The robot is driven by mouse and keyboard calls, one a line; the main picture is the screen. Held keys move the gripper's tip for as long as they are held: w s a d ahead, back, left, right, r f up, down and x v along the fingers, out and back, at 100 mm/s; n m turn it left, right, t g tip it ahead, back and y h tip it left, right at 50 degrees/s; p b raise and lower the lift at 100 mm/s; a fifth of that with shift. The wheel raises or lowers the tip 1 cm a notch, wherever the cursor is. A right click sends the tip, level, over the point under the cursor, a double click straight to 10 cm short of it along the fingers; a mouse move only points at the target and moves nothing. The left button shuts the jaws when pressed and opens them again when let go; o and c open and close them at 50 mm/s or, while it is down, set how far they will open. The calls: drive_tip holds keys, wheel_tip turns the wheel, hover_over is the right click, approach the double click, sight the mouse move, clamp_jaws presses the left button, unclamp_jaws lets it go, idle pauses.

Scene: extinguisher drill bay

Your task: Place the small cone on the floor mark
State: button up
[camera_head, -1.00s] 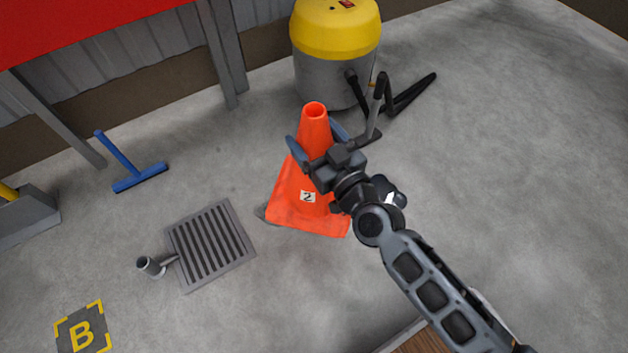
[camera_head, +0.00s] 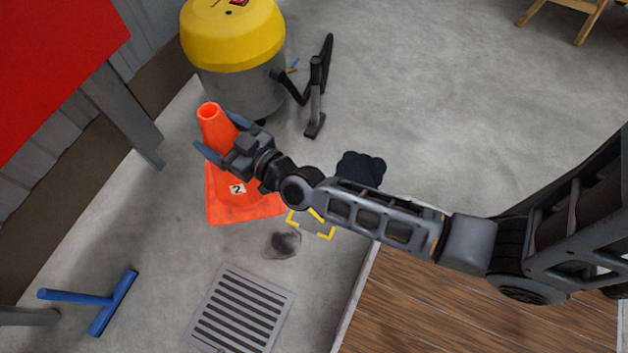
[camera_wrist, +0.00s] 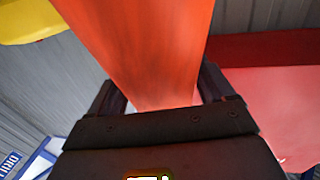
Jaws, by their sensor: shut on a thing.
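The orange cone (camera_head: 220,207), with a white "2" label, is in the head view, left of centre. My gripper (camera_head: 224,137) is shut on its upper part, one finger on each side. The cone looks nearly upright; I cannot tell whether its base touches the floor. In the wrist view the cone (camera_wrist: 145,45) fills the space between my gripper's fingers (camera_wrist: 155,97). A floor mark of yellow corner brackets (camera_head: 330,234) shows right of the cone's base, partly hidden under my arm.
A dark smudge (camera_head: 283,243), a floor grate (camera_head: 240,310) and a blue squeegee (camera_head: 112,303) are nearer. A dark patch (camera_head: 360,168) lies behind my arm. A wooden platform (camera_head: 440,310) is lower right.

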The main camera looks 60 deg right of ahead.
drive_tip(key=s+d+f+m+g+h+b, duration=0.1)
drive_tip(key=s+d+f+m+g+h, duration=0.15)
drive_tip(key=s+d+f+h, duration=0.6)
drive_tip(key=s+d+f+m+g+h, duration=0.15)
drive_tip(key=s+d+f+m, duration=0.35)
drive_tip(key=s+d, duration=0.8)
drive_tip(key=w+a+f+b, duration=0.4)
drive_tip(key=a+f+b, duration=0.2)
drive_tip(key=a+f, duration=0.4)
drive_tip(key=shift+w+a+f+n+g+y, duration=0.3)
drive_tip(key=shift+a+f+n, duration=0.1)
drive_tip(key=shift+f, duration=0.55)
drive_tip(key=shift+f+b, duration=0.2)
drive_tip(key=shift+b, duration=0.2)
drive_tip(key=o, duration=1.7)
drive_tip(key=shift+r, duration=0.1)
